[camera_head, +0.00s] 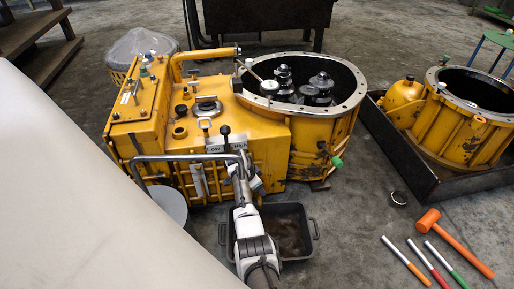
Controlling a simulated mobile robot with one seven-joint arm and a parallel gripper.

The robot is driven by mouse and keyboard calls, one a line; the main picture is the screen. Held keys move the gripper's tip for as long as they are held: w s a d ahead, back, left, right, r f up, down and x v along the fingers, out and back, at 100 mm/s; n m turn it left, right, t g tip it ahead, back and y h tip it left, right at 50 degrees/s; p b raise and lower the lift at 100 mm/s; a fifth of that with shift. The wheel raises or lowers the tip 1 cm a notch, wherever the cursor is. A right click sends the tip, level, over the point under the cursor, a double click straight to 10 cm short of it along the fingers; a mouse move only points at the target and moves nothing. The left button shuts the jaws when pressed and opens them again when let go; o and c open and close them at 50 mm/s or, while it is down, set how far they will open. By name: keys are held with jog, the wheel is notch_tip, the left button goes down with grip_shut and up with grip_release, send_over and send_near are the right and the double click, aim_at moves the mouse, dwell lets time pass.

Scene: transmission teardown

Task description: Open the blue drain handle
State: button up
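The yellow transmission housing (265,135) stands on the floor in the middle of the view. My gripper (241,162) is at its front face, above a black drain pan (315,229). My fingers overlap the front of the housing, so I cannot tell whether they touch anything or whether they are open or shut. I cannot make out a blue drain handle; my gripper and wrist cover part of the front face. A green-ended fitting (337,162) sticks out at the housing's lower right.
A bent grey bar (180,157) crosses the housing's front left of my gripper. Two levers stand by a "LOW" label (216,148). An orange mallet (455,242) and several coloured-handled tools lie on the floor at right. A second yellow housing (455,130) sits in a dark tray (405,172).

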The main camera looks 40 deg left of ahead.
dwell(0.4)
jog(key=o, duration=1)
